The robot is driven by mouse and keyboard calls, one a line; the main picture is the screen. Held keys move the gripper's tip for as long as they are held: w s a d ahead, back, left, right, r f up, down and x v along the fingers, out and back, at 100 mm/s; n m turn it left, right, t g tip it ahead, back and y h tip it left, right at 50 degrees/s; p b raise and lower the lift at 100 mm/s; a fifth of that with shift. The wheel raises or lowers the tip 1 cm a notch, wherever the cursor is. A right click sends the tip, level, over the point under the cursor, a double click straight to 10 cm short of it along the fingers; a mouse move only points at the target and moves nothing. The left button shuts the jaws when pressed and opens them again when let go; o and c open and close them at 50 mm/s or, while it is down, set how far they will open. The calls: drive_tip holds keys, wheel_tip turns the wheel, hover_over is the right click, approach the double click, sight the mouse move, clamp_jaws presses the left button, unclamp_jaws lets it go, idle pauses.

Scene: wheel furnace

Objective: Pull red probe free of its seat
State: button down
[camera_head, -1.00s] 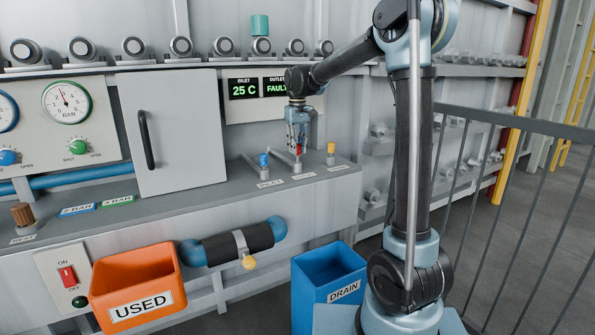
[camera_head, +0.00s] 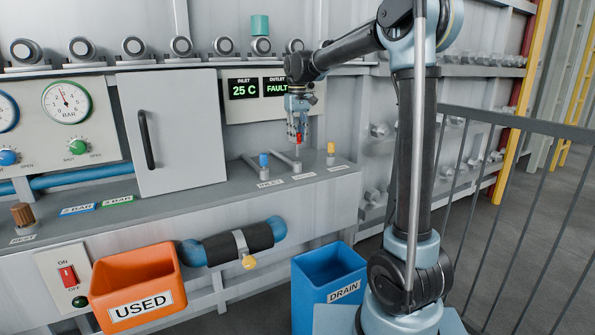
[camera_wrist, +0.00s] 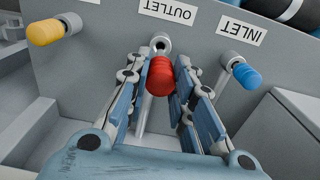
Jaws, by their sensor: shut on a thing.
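The red probe (camera_head: 299,138) is upright over the middle seat on the grey ledge, the one by the OUTLET label (camera_wrist: 168,12). Its red head also shows in the wrist view (camera_wrist: 160,76), between the fingers of my gripper (camera_head: 298,131). My gripper points down and is shut on the red head. The round metal seat (camera_wrist: 160,42) shows just beyond the head in the wrist view. A thin grey stem shows below the head in the head view; I cannot tell whether its tip is clear of the seat.
A blue-capped probe (camera_head: 263,160) stands left of the red one by the INLET label, and a yellow-capped one (camera_head: 331,149) stands to the right. An orange USED bin (camera_head: 135,272) and a blue DRAIN bin (camera_head: 325,268) are below the ledge. A railing (camera_head: 510,125) is at right.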

drive_tip(key=shift+r, duration=1.05)
